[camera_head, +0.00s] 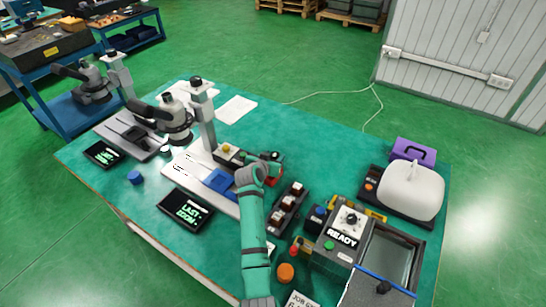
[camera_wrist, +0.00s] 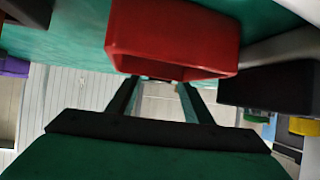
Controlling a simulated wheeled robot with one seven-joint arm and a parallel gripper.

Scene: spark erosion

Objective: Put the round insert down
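My gripper (camera_wrist: 158,82) shows in the wrist view with its two dark fingers apart. Their tips run up to a red block (camera_wrist: 175,38), which covers whatever lies at the tips, so I cannot tell whether they hold anything. In the head view my gripper (camera_head: 273,165) is low over the middle of the bench, beside the red block (camera_head: 273,175) and close to the microscope stand. I cannot make out a round insert for certain. A round blue piece (camera_head: 136,178) lies on the left of the bench, and a round orange piece (camera_head: 285,272) is near the front.
A dark rack (camera_head: 288,208) with several pieces stands right of my arm. Beyond it are the machine with a READY display (camera_head: 342,238) and a white-covered unit (camera_head: 412,190). Two microscopes and a black display (camera_head: 186,210) are on the left. The back of the green bench (camera_head: 310,140) is clear.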

